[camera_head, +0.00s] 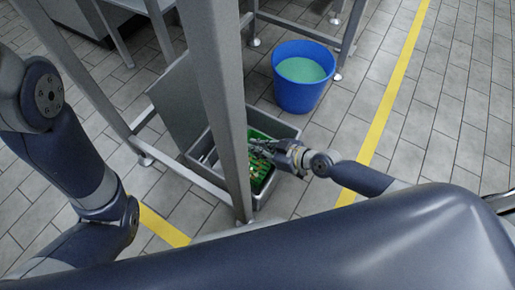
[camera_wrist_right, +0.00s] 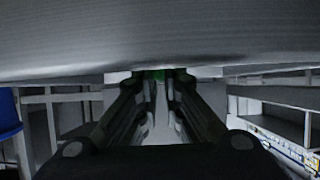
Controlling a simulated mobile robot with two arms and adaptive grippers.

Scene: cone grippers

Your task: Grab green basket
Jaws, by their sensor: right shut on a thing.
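The green basket (camera_head: 257,182) sits inside a grey bin on the floor, partly hidden behind a metal post and my right gripper. My right gripper (camera_head: 259,148) reaches in from the right over the bin and is shut on the basket's upper part. In the right wrist view, a small patch of green (camera_wrist_right: 158,74) shows at the tips of the right gripper's fingers (camera_wrist_right: 160,82). My left arm shows at the left, but its gripper is not in view.
The grey bin (camera_head: 285,131) surrounds the basket. A metal table frame with a post (camera_head: 228,120) stands close in front of it. A blue bucket (camera_head: 299,95) with pale green contents stands behind. Tiled floor with a yellow line (camera_head: 390,95) is clear at the right.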

